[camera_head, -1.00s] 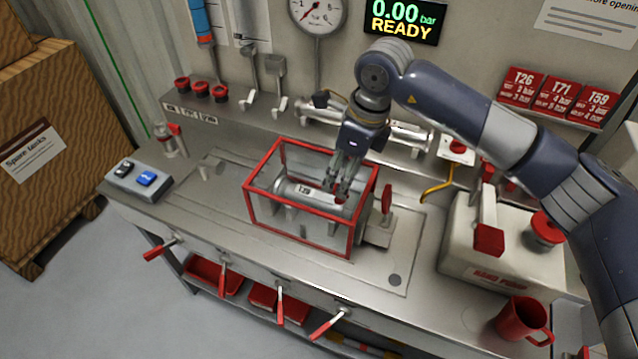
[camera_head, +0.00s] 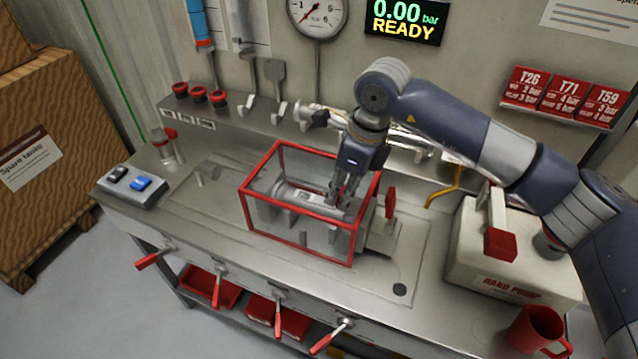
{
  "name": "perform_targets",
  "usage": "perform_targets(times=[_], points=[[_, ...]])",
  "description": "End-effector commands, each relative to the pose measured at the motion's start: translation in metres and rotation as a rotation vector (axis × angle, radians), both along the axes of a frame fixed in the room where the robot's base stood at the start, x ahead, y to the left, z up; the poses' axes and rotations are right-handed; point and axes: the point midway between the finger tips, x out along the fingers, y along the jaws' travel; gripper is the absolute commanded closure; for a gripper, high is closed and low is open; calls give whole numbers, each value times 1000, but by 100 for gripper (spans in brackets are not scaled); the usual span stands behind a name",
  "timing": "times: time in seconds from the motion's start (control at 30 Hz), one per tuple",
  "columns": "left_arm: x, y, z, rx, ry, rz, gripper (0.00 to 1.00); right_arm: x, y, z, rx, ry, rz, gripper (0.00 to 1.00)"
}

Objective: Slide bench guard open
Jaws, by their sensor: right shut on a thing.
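The bench guard (camera_head: 300,213) is a clear box with red edges on the steel bench. It stands over a grey cylinder (camera_head: 278,196) with a white label, which shows through its panels. My right gripper (camera_head: 340,200) comes down from above at the right part of the guard's top. Its fingers are close together, and a little red shows at the tips. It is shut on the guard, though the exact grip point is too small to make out. My left gripper is out of view.
A red knob (camera_head: 391,203) stands just right of the guard. A hand pump (camera_head: 510,262) and red mug (camera_head: 537,330) are farther right. A button box (camera_head: 130,186) sits at the left end. Red-handled levers (camera_head: 278,315) stick out in front. Bare bench lies left of the guard.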

Motion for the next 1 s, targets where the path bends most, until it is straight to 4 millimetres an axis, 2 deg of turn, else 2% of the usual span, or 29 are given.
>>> perform_targets(times=[0.17, 0.6, 1.0], points=[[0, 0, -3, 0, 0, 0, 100, 2, 5, -1, 0, -1, 0, 87], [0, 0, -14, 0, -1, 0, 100, 10, 32, -1, 1, -1, 0, 87], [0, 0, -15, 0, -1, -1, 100, 11, 34, -1, -1, 0, 0, 87]])
